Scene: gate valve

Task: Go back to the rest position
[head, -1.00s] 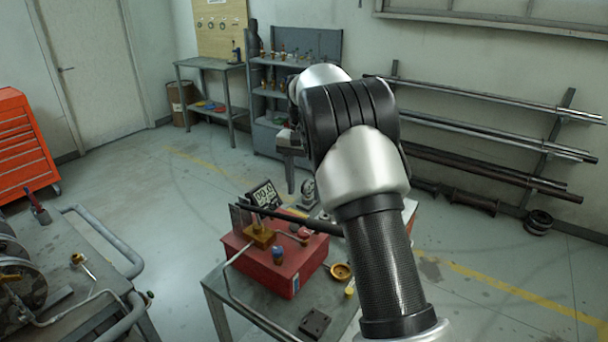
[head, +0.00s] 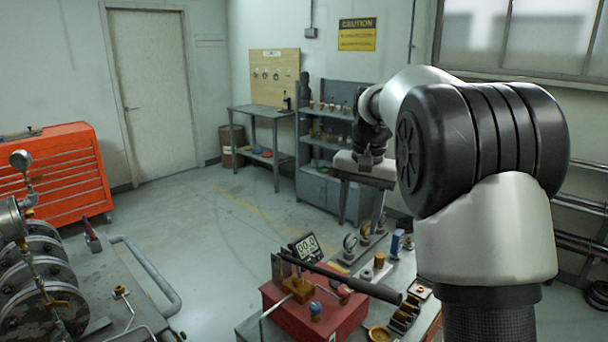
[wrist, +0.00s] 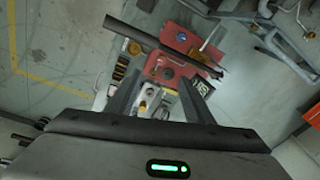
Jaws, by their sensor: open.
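My gripper (wrist: 162,92) is open and empty in the wrist view, its two dark fingers apart. It hangs high above the bench, with the bench items far below and apart from the fingers. In the head view my arm is folded over at the right, and my gripper (head: 368,165) points down near the grey shelf unit in the picture. A red box (head: 315,312) with a brass valve block (head: 297,288) and a dark bar (head: 350,280) across it stands on the bench; the red box (wrist: 188,42) also shows in the wrist view. My arm hides part of the bench's right side.
A pipe-and-flange assembly (head: 45,270) is at the left. An orange tool cabinet (head: 60,175), shelf unit (head: 325,150) and pipe rack (head: 585,215) line the room. Open floor lies between.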

